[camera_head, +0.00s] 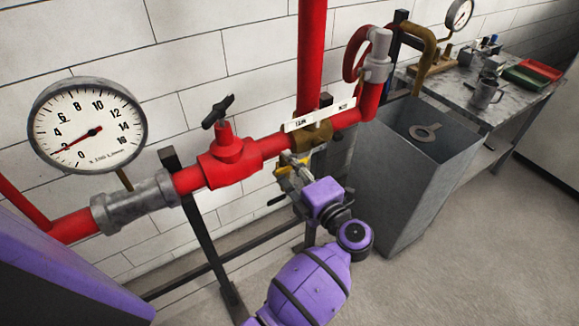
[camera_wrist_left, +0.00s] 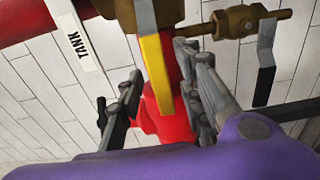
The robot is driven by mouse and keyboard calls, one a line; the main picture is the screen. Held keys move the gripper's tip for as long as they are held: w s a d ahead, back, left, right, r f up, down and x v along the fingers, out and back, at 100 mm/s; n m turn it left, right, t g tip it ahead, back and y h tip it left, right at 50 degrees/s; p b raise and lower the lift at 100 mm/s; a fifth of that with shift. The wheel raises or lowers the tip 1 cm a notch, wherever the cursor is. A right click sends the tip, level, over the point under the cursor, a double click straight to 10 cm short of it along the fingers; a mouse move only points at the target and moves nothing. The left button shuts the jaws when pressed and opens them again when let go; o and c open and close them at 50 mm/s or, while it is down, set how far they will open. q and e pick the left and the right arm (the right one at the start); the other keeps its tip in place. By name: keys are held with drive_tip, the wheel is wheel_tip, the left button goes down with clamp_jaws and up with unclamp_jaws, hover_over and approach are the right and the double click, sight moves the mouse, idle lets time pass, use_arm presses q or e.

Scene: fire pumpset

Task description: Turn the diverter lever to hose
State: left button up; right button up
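The diverter is a brass valve body (camera_head: 316,134) on the red pipe. White label plates sit on its left (camera_head: 299,122) and right (camera_head: 344,106); the wrist view shows TANK on one plate (camera_wrist_left: 78,42), and the other's text is too small to read surely. The yellow diverter lever (camera_wrist_left: 157,75) hangs down from the valve in the left wrist view. My left gripper (camera_wrist_left: 163,92) is open, with one finger on each side of the lever and visible gaps beside it. In the head view the gripper (camera_head: 296,166) is below the valve, partly hiding the lever. My right gripper is out of view.
A red valve with a black handle (camera_head: 218,111) and a pressure gauge (camera_head: 88,126) stand left. A grey open tank (camera_head: 405,180) is close on the right, with a cluttered workbench (camera_head: 465,95) behind. A black lever (camera_wrist_left: 265,65) hangs beside my gripper in the wrist view.

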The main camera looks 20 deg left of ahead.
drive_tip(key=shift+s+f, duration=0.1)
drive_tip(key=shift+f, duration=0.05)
use_arm(q)
drive_tip(key=c, duration=0.8)
clamp_jaws()
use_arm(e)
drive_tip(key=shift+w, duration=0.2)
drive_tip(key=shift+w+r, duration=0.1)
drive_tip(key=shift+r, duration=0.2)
use_arm(q)
drive_tip(key=shift+f, duration=0.15)
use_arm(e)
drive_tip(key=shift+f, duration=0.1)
use_arm(q)
wheel_tip(320, 180, down, 6)
drive_tip(key=w+d+n+b, duration=0.1)
drive_tip(key=n+b, duration=0.6)
drive_tip(key=b, duration=0.2)
drive_tip(key=shift+w+b, duration=0.3)
drive_tip(key=shift+b, duration=0.05)
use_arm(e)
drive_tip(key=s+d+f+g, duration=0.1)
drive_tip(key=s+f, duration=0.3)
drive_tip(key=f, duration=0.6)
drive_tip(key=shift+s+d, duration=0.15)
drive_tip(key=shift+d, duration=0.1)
use_arm(q)
drive_tip(key=shift+d, duration=0.1)
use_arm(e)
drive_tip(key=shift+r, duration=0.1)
